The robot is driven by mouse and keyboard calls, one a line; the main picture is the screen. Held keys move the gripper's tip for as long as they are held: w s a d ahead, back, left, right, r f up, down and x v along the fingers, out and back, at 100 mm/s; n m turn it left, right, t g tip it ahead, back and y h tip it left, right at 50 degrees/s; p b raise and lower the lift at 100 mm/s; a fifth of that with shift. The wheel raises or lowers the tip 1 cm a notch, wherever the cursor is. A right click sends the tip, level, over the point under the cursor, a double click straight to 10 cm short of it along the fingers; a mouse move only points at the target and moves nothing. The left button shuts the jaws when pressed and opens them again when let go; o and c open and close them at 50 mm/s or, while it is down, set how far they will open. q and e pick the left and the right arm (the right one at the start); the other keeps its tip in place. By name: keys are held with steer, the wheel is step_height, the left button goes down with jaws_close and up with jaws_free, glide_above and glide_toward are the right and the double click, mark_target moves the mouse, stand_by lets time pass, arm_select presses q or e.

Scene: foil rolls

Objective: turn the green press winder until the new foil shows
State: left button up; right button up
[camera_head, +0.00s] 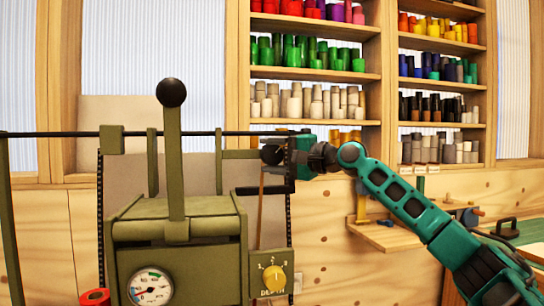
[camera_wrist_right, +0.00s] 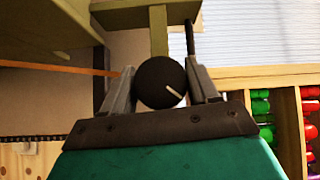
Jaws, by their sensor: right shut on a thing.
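The green press (camera_head: 180,225) stands at the left in the head view, with an upright lever topped by a black ball. Its winder has a dark round knob (camera_head: 271,154) on the press's right side. In the right wrist view this knob (camera_wrist_right: 160,82) is black with a short white mark pointing to the lower right. My right gripper (camera_head: 287,158) is shut on the knob, one finger on each side of it (camera_wrist_right: 160,88). A thin orange-brown strip (camera_head: 260,210) hangs below the knob. I cannot tell whether it is foil. My left gripper is not in view.
A yellow depth dial (camera_head: 274,279) and a round gauge (camera_head: 151,287) are on the press front. A red roll (camera_head: 95,298) is at the lower left. Shelves (camera_head: 315,74) of coloured rolls stand behind. A small wooden ledge (camera_head: 392,236) is below my right arm.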

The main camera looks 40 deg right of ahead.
steer(key=shift+a+f+m+t+b, duration=0.1)
steer(key=shift+f+m+t+b, duration=0.45)
steer(key=shift+b, duration=0.65)
steer(key=shift+r+m+t+b, duration=0.1)
steer(key=shift+m+t+b, duration=0.15)
steer(key=shift+m+b, duration=0.15)
steer(key=shift+r+m+t+b, duration=0.2)
steer(key=shift+m+t+b, duration=0.35)
steer(key=shift+m, duration=0.2)
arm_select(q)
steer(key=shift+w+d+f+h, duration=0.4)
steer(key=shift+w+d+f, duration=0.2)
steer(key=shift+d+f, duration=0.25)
arm_select(e)
steer(key=shift+r+m+t, duration=0.2)
steer(key=shift+m+t, duration=0.15)
steer(key=shift+m, duration=0.05)
steer(key=o, duration=1)
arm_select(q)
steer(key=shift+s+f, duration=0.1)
